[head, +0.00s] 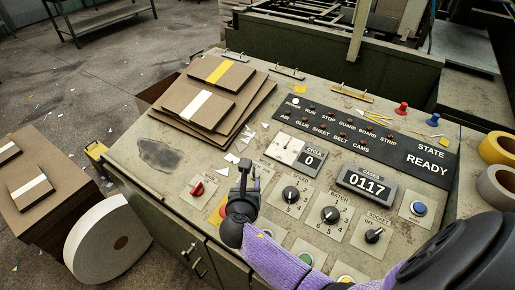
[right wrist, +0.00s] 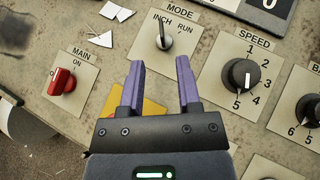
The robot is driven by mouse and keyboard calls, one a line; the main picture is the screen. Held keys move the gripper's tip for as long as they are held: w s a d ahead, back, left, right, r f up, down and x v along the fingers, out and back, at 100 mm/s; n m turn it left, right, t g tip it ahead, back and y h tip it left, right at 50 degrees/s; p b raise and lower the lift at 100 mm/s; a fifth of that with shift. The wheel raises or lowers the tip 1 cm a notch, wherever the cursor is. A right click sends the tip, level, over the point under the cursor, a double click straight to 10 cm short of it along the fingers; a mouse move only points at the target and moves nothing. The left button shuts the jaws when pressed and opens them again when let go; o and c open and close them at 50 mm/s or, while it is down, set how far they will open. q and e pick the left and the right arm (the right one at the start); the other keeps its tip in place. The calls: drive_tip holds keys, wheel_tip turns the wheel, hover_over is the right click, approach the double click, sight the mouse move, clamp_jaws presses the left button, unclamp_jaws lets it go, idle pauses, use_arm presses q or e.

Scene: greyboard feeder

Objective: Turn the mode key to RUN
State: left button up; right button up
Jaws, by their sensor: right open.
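In the head view my right gripper (head: 244,168) is over the panel's front left and largely hides the mode key. My left gripper is not in view.
A red MAIN switch (right wrist: 63,82) lies left of the fingers and the black SPEED knob (right wrist: 241,75) right of them. A yellow plate (right wrist: 150,108) shows between the fingers. Paper scraps (right wrist: 113,12) lie above left. Cardboard stacks (head: 205,100) cover the panel's back left.

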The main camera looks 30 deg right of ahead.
sight(253, 170)
drive_tip(key=shift+h, duration=0.3)
drive_tip(key=b+x, duration=0.5)
drive_tip(key=x, duration=0.3)
drive_tip(key=shift+w+d, duration=0.2)
drive_tip(key=shift+w, duration=0.05)
drive_tip(key=shift+w+d, duration=0.3)
drive_tip(key=shift+w, duration=0.05)
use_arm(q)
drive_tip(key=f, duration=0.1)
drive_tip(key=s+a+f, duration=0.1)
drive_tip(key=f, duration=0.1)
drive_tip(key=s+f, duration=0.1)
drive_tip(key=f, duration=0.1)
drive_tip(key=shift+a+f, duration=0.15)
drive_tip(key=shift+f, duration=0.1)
use_arm(e)
clamp_jaws()
